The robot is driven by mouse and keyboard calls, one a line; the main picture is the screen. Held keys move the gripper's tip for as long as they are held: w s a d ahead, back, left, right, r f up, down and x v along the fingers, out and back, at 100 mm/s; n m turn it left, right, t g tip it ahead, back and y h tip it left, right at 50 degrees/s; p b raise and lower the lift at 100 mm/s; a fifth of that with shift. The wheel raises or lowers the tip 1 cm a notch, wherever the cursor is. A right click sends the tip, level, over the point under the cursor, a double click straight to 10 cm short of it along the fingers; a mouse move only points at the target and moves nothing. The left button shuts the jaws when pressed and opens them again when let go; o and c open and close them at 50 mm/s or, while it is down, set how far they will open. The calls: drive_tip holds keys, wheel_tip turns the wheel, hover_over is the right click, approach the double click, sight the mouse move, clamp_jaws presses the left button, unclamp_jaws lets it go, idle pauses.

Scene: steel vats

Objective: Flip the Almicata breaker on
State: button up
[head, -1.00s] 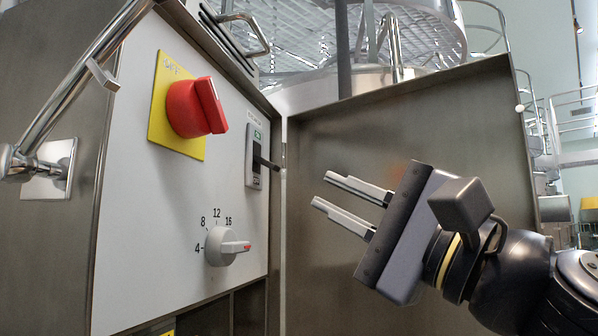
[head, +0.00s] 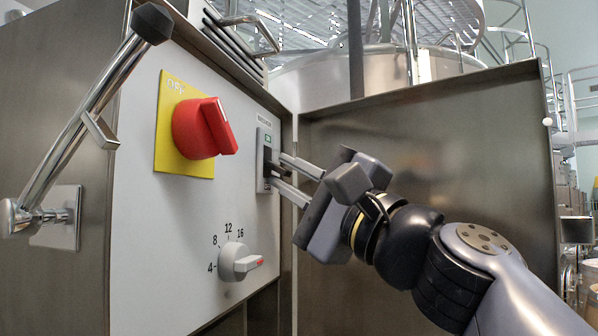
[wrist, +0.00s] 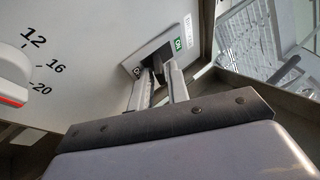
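The breaker (head: 261,186) is a narrow grey plate on the white panel with a dark lever (head: 274,170) sticking out and a green mark near its top. The label above it is too small to read. My gripper (head: 276,170) is at the breaker from the right, its two pale fingers parted and pointing at the panel. In the wrist view, the breaker plate (wrist: 187,27) shows a green "ON" label, and the dark lever (wrist: 160,66) lies between the fingertips (wrist: 160,72). I cannot tell whether the fingers touch it.
A red rotary switch (head: 200,130) on a yellow plate is left of the breaker. A white dial (head: 236,262) with numbers is below. A steel door (head: 440,165) stands open on the right, behind my arm. A metal handle bar (head: 75,130) sticks out at the far left.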

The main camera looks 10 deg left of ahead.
drive_tip(key=shift+c, duration=0.5)
clamp_jaws()
drive_tip(key=shift+d+r+g, duration=0.1)
drive_tip(key=shift+g, duration=0.2)
drive_tip(key=shift+d+r+n+g+h, duration=0.1)
drive_tip(key=shift+r+n+g+h, duration=0.3)
drive_tip(key=shift+n+g+h, duration=0.35)
drive_tip(key=shift+r+n+g+h, duration=0.4)
drive_tip(key=shift+g+h, duration=0.2)
drive_tip(key=shift+h, duration=0.4)
drive_tip(key=shift+d+r+n+g+h, duration=0.1)
drive_tip(key=shift+r+n+g+h, duration=0.25)
drive_tip(key=shift+n+g+h, duration=0.4)
drive_tip(key=shift+a+r+h, duration=0.1)
drive_tip(key=shift+r+h, duration=0.05)
drive_tip(key=shift+h, duration=0.55)
